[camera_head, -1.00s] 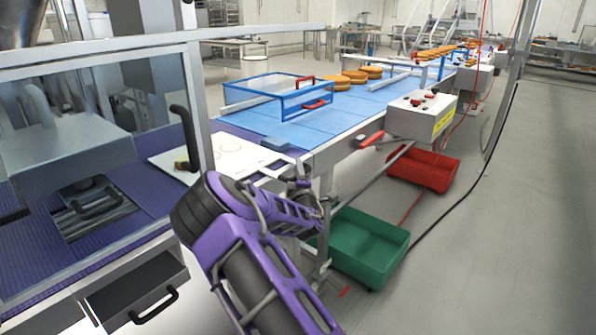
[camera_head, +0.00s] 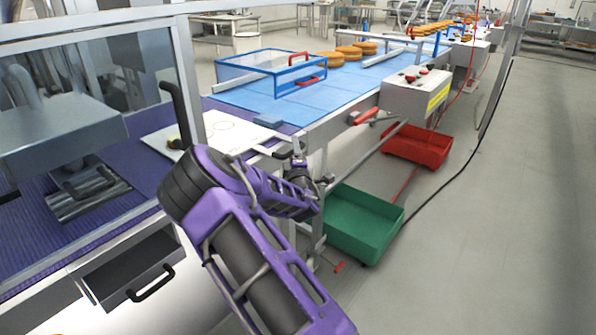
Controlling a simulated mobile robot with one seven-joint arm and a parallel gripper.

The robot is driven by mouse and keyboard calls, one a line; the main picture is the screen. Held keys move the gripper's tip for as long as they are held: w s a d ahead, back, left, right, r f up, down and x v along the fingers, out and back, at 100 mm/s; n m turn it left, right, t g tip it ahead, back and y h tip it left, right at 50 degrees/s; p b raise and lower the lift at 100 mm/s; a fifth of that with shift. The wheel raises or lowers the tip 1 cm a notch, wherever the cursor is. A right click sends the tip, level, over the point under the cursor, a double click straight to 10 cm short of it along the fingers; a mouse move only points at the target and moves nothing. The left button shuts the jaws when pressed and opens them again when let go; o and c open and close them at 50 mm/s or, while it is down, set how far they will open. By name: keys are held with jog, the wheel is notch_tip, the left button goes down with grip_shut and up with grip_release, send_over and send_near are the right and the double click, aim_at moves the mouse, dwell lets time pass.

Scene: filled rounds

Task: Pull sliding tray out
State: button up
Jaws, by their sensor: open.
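A white flat tray with circle outlines (camera_head: 222,137) lies at the machine's side opening, partly under the guard frame; my arm hides part of its near side. A drawer-like tray (camera_head: 98,288) with a dark interior and a black bar handle (camera_head: 152,284) sits under the machine's front edge at lower left. I cannot tell for certain which is the sliding tray. My purple arm crosses the lower middle. My gripper (camera_head: 297,158) is small in view, right of the white tray, by the conveyor's near corner. It is open and apart from the black handle.
A blue conveyor (camera_head: 285,105) with a blue-framed guard (camera_head: 272,72) runs to the back right, carrying orange rounds (camera_head: 345,52). A grey control box (camera_head: 415,95) stands beside it. A green bin (camera_head: 362,228) and red bin (camera_head: 417,147) are below.

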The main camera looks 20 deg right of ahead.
jog(key=v, duration=1.5)
jog(key=shift+r, duration=0.15)
jog(key=shift+s+d, duration=0.1)
jog(key=shift+s, duration=0.05)
